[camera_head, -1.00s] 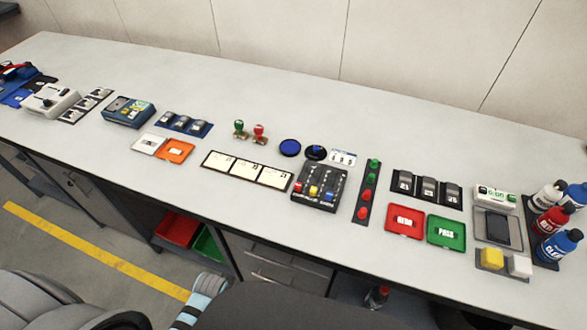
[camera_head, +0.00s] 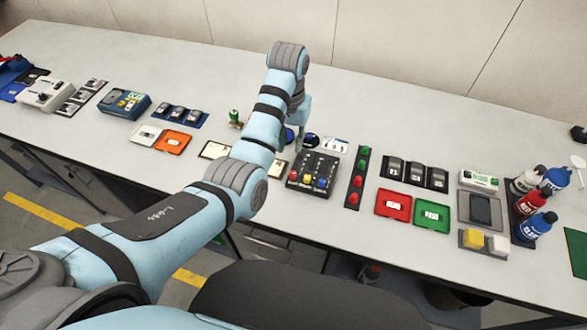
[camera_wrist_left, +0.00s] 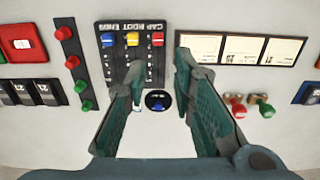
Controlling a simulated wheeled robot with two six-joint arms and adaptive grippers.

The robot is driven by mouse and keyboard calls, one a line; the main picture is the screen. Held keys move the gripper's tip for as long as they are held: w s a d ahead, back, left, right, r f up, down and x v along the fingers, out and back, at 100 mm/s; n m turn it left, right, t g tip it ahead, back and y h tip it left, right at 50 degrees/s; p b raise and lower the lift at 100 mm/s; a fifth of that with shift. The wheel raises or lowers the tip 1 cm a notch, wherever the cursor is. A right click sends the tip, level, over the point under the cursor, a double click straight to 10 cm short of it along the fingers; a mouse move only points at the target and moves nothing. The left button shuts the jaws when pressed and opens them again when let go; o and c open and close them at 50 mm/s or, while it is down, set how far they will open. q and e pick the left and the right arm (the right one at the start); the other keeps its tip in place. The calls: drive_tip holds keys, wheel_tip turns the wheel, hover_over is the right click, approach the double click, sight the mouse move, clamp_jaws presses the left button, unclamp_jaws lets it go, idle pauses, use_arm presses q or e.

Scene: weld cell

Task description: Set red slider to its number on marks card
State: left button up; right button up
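The black slider panel (camera_head: 329,163) lies on the bench in the head view. The wrist view shows its red slider (camera_wrist_left: 157,39) beside the yellow slider (camera_wrist_left: 132,40) and blue slider (camera_wrist_left: 107,40), all at the lettered end. The white marks card (camera_head: 336,145) lies behind the panel; its marks are too small to read. My left gripper (camera_head: 302,125) is just behind the panel in the head view. In the wrist view this gripper (camera_wrist_left: 160,62) is open and empty, its fingers apart with the tips near the panel's edge. My right gripper is out of view.
A strip of green and red knobs (camera_head: 356,177) lies right of the panel. Cream cards (camera_wrist_left: 230,48) flank its other side. A round black piece with a blue top (camera_wrist_left: 157,101) sits between my fingers' view. Red (camera_head: 392,205) and green trays (camera_head: 431,216) lie further right.

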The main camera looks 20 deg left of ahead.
sight(293, 173)
use_arm(q)
drive_tip(key=f+b, duration=0.1)
drive_tip(key=f, duration=0.3)
drive_tip(key=f+b, duration=0.1)
drive_tip(key=f, duration=0.3)
drive_tip(key=f+b, duration=0.1)
drive_tip(key=f, duration=0.4)
drive_tip(key=shift+w+d+b, duration=0.15)
drive_tip(key=shift+d+b, duration=0.1)
drive_tip(key=shift+b, duration=0.15)
drive_tip(key=shift+c, duration=0.2)
clamp_jaws()
